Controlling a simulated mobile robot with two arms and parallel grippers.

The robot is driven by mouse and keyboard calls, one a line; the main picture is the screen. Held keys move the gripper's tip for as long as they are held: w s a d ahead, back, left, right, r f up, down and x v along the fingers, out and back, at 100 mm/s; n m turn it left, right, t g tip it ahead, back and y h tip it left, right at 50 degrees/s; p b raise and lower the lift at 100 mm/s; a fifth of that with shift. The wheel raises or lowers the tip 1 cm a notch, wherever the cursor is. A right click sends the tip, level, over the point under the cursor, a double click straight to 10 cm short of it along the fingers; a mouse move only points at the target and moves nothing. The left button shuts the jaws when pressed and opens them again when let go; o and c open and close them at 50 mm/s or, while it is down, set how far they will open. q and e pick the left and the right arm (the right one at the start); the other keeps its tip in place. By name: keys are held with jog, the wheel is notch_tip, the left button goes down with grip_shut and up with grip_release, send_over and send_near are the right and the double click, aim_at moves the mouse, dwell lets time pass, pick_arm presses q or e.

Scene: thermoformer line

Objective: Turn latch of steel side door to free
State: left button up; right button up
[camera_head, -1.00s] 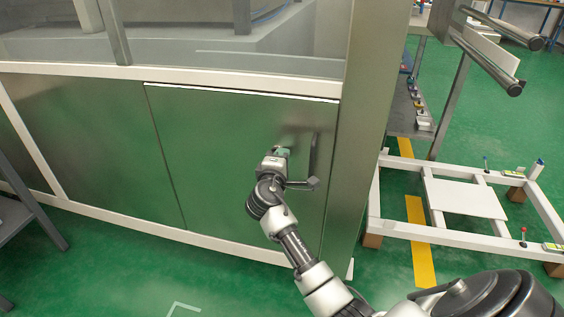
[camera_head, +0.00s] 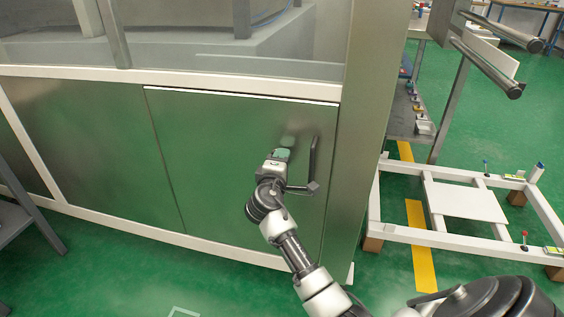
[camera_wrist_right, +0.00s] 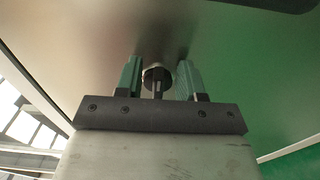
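The steel side door (camera_head: 215,165) is a shiny panel under the machine's window, and it looks closed. A dark bar handle (camera_head: 313,160) stands near its right edge. My right gripper (camera_head: 282,153) is just left of the handle, facing the door. In the right wrist view, its two green fingers (camera_wrist_right: 159,78) are apart, one on each side of the round latch (camera_wrist_right: 153,73). A narrow dark upright piece shows at the latch's middle. I cannot tell whether the fingers touch the latch. In the head view the gripper hides the latch. My left gripper is not in view.
A white floor frame (camera_head: 455,236) on wooden blocks stands to the right of the machine. Behind it is a metal bench (camera_head: 408,125) with small items. A grey shelf (camera_head: 12,222) is at the left edge. Green floor before the door is free.

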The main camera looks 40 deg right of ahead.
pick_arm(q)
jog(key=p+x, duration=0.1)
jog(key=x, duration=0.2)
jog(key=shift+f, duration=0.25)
pick_arm(e)
jog(key=v, duration=1)
jog(key=shift+s+a, duration=0.25)
jog(key=shift+s, duration=0.05)
